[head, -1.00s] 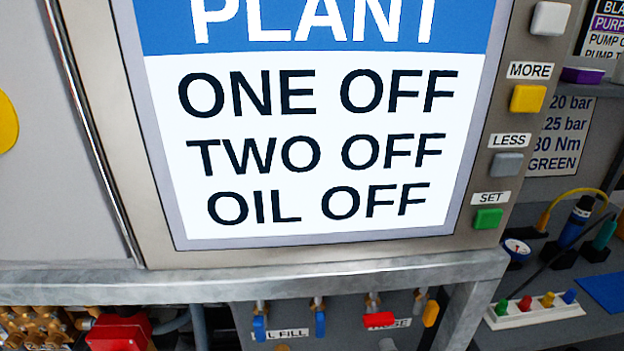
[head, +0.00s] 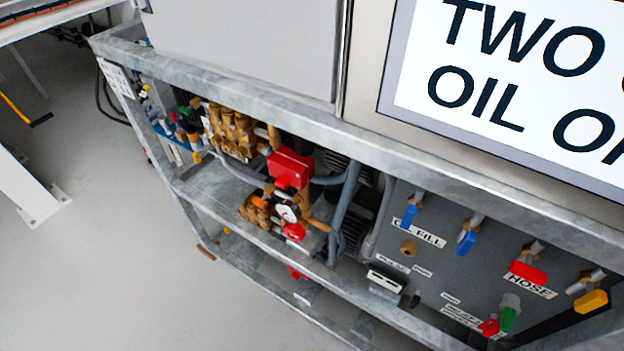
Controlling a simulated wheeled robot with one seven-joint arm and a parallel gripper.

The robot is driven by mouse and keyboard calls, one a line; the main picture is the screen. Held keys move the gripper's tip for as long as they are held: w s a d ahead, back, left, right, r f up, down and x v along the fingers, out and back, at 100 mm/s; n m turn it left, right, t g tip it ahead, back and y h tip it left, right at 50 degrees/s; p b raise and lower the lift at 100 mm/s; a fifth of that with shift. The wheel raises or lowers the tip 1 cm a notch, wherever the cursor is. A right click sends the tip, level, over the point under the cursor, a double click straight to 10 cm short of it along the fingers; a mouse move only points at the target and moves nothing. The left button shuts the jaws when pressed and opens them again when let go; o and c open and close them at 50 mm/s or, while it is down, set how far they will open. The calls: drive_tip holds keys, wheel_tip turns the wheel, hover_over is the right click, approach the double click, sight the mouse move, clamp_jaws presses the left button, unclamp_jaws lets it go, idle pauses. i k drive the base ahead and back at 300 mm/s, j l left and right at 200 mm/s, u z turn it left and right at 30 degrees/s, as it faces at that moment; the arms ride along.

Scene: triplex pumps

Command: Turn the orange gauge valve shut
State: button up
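A round white gauge (head: 287,213) sits among brass fittings inside the open frame under the cabinet. A small orange part (head: 261,202) shows just left of the gauge. It is too small to tell whether it is the gauge valve or how it is turned. A yellow-orange lever handle (head: 590,301) is on the grey panel at the far right. My gripper is not in view.
A galvanized steel frame (head: 250,100) runs across in front. Above the gauge are a red box (head: 290,168) and a brass pump block (head: 232,132). Blue lever handles (head: 467,243) and a red handle (head: 528,272) are on the panel. Grey floor (head: 110,270) at left is clear.

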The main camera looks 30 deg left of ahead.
sight(259, 202)
drive_tip(key=u, duration=1.1)
